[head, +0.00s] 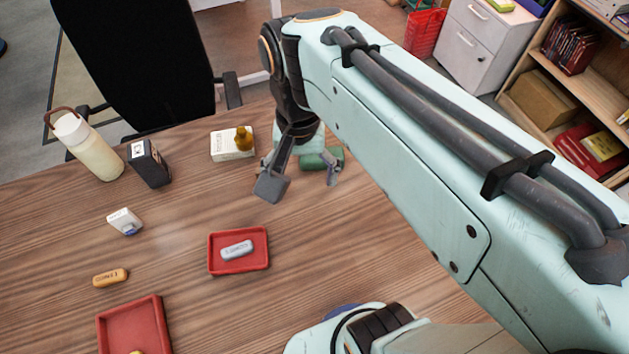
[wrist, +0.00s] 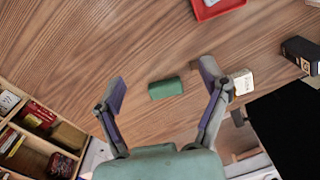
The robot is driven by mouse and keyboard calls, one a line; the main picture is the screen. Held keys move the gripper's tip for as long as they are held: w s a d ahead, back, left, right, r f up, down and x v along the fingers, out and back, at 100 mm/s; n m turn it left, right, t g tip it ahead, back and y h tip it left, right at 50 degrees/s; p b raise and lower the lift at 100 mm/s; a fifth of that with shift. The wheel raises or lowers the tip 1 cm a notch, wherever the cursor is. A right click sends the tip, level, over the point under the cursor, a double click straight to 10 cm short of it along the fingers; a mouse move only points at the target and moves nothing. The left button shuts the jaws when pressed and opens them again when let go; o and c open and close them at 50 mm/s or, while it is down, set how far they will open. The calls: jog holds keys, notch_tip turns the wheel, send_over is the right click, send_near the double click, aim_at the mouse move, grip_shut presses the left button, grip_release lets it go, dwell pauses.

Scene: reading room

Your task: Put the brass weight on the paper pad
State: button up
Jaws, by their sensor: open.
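The brass weight (head: 243,139) stands upright on the right part of the white paper pad (head: 222,147), near the table's far edge. The pad also shows in the wrist view (wrist: 243,84), just beyond a finger; I cannot make out the weight there. My gripper (head: 302,178) is open and empty, to the right of the pad and apart from it. In the wrist view my gripper's spread fingers (wrist: 163,82) frame a green block (wrist: 165,88) lying on the table. In the head view the block (head: 322,158) is partly hidden by my gripper.
A red tray (head: 214,268) holds a grey eraser (head: 237,250). Another red tray (head: 108,325), an orange eraser (head: 110,278), a small white box (head: 124,221), a dark box (head: 149,163) and a bottle (head: 88,147) stand left. A black chair (head: 140,60) is behind.

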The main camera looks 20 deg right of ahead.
jog(key=s+f+n, duration=0.3)
jog(key=s+n, duration=0.2)
jog(key=s, duration=0.5)
jog(key=shift+a+f+y, duration=0.2)
jog(key=shift+f+y, duration=0.05)
jog(key=shift+y, duration=0.05)
